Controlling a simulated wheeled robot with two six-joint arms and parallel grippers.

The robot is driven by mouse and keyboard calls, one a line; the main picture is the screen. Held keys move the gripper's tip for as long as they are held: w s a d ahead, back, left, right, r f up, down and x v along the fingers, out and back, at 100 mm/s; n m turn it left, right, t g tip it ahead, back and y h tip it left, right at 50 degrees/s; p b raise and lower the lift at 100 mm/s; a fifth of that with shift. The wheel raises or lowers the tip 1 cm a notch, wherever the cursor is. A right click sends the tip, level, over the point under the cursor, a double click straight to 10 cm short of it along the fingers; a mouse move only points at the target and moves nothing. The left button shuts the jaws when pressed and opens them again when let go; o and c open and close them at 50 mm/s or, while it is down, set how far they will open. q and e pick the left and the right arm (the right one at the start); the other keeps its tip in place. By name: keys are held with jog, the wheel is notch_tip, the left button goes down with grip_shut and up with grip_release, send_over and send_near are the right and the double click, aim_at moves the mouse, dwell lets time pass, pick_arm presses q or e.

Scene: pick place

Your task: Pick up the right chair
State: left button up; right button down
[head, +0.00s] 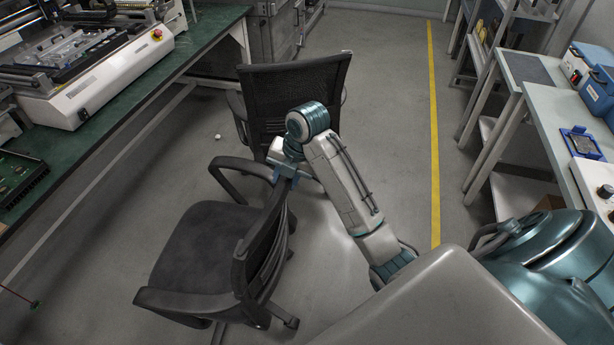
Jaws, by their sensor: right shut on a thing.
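Two black office chairs with mesh backs stand on the floor. The near chair (200,250) is at the lower left, its seat facing left and its backrest on the right side. The far chair (295,95) stands behind it, a little further right in the picture, with its backrest upright. My right gripper (284,172) is at the top edge of the near chair's backrest and is shut on it. My wrist and forearm hide part of the far chair's lower portion. My left gripper is not in view.
A green-topped workbench (130,90) with machines runs along the left. A pale table (560,125) with blue boxes and shelving stands on the right. Grey floor with a yellow line (434,150) is clear between the chairs and the right table.

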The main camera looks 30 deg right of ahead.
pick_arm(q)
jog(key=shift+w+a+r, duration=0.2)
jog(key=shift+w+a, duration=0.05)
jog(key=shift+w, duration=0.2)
pick_arm(e)
jog(key=w+a, duration=0.5)
jog(key=w, duration=0.1)
jog(key=shift+w, duration=0.15)
jog(key=shift+a+r, duration=0.1)
